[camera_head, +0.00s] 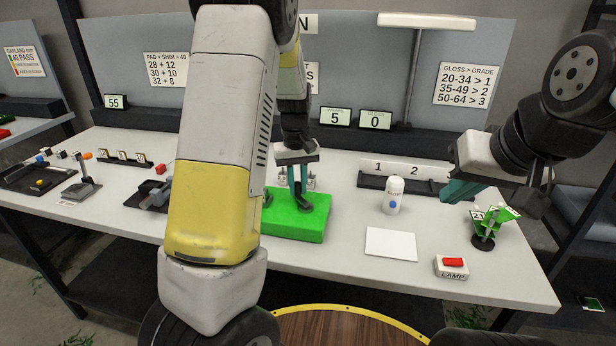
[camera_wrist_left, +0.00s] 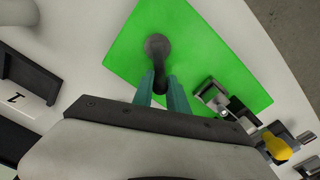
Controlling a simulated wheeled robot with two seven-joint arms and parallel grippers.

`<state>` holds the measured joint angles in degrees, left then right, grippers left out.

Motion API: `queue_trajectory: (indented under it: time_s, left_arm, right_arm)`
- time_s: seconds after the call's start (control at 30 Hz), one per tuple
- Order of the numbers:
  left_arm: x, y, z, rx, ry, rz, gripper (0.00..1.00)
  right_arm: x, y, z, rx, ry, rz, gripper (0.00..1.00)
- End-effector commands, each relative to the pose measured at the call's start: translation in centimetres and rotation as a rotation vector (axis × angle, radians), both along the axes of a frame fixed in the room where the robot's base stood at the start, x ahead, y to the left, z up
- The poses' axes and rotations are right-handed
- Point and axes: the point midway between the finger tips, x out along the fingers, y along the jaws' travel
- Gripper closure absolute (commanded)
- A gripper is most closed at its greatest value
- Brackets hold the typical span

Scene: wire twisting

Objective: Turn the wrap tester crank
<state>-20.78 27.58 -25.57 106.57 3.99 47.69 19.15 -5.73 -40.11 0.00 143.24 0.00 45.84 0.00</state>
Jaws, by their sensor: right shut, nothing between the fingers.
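The wrap tester is a bright green block (camera_head: 290,228) on the white table, below the middle of the head view. It also fills the upper middle of the left wrist view (camera_wrist_left: 205,50). Its dark crank (camera_wrist_left: 158,46) has a round end and an arm that runs down between my left fingers. My left gripper (camera_head: 298,193) points down over the block, its teal fingers close on both sides of the crank's arm; the fingers hide part of it. My right gripper (camera_head: 460,192) is shut and empty, above the table at the right.
A white bottle (camera_head: 393,195), a white card (camera_head: 391,244), a red-topped lamp switch (camera_head: 452,267) and a green stand (camera_head: 488,228) lie to the right. A numbered rack (camera_head: 405,184) stands behind. My left arm hides part of the table's left half.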

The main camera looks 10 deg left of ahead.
Motion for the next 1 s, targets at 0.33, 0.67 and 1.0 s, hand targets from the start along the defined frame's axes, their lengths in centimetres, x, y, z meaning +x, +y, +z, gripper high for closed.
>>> queue_trajectory:
  time_s: [0.33,0.67,1.0]
  left_arm:
    - [0.0,-0.1,0.0,0.000,0.000,-0.014,1.00]
    - [0.5,-0.6,0.0,-0.001,0.000,-0.176,1.00]
    - [1.0,-1.7,0.0,-0.001,-0.001,-0.462,1.00]
  right_arm:
    - [0.0,0.0,0.0,0.000,0.000,0.000,1.00]
    - [0.0,0.0,0.0,0.000,0.000,0.000,1.00]
    - [0.0,0.0,0.0,0.000,0.000,0.000,1.00]
